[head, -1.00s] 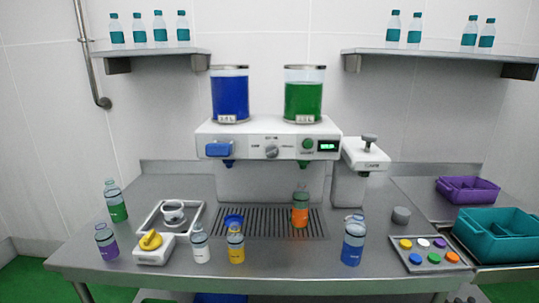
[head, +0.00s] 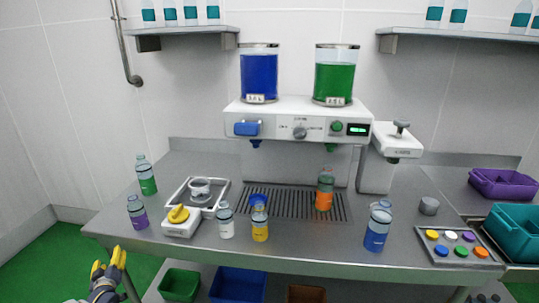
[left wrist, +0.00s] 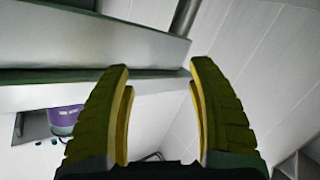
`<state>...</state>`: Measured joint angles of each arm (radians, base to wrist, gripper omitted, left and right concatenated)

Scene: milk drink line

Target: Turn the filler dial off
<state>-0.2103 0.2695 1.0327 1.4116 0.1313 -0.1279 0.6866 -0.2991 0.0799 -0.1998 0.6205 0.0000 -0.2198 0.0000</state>
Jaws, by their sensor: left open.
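The filler dial (head: 299,132) is a grey knob at the middle of the white filler machine's front panel (head: 270,125) in the head view. My left gripper (head: 108,262), with yellow and dark fingers, is at the lower left, left of the table's front edge and far from the dial. Its fingers are apart and empty in the left wrist view (left wrist: 160,85). My right gripper is not in view.
Several bottles stand on the steel table, including an orange one (head: 324,190) on the drip grate (head: 285,206). A cap tray (head: 458,262) lies at right. Shelves hang above.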

